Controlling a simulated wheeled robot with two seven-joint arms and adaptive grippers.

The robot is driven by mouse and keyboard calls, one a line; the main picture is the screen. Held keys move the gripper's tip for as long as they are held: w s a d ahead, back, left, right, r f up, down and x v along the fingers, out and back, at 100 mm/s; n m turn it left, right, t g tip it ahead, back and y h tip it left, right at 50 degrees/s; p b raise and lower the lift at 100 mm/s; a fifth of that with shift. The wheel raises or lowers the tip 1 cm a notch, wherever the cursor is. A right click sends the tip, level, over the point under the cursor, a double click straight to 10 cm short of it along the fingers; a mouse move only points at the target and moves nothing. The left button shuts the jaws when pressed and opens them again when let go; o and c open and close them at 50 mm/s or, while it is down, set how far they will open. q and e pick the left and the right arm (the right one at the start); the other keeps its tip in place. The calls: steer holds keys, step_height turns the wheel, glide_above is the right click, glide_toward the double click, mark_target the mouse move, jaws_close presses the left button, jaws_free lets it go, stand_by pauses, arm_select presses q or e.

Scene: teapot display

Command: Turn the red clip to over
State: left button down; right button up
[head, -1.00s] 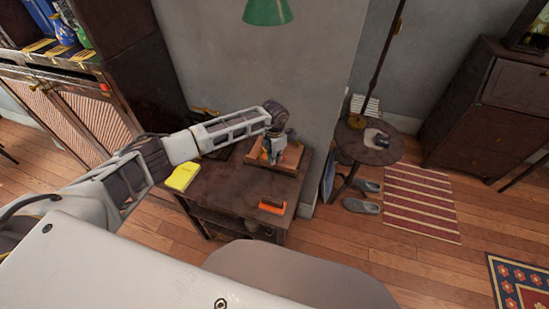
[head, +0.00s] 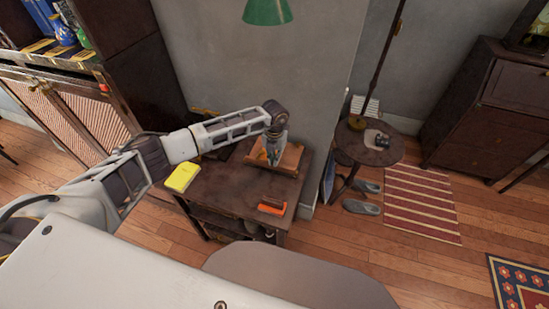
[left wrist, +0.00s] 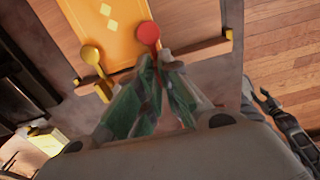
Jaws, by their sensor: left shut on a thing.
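The red clip (left wrist: 148,36) has a round head and shows in the left wrist view, at the lower edge of a yellow-orange panel (left wrist: 115,22) with pale diamonds. My left gripper (left wrist: 156,66) is shut at the clip's lower part; its green-padded fingers hide that part. In the head view my left gripper (head: 273,152) is over the wooden stand (head: 288,160) on the dark side table; the clip cannot be made out there. My right gripper is not in view.
Yellow clips (left wrist: 92,56) (left wrist: 229,34) sit on either side of the red one. A yellow book (head: 182,177) and an orange-and-black object (head: 271,206) lie on the dark table (head: 235,190). A wall stands close behind. A round table (head: 362,146) is to the right.

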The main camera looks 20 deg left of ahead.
arm_select(q)
steer(key=shift+w+r, duration=0.1)
stand_by(0.3)
steer(key=c, duration=1.6)
jaws_free()
step_height(320, 180, up, 12)
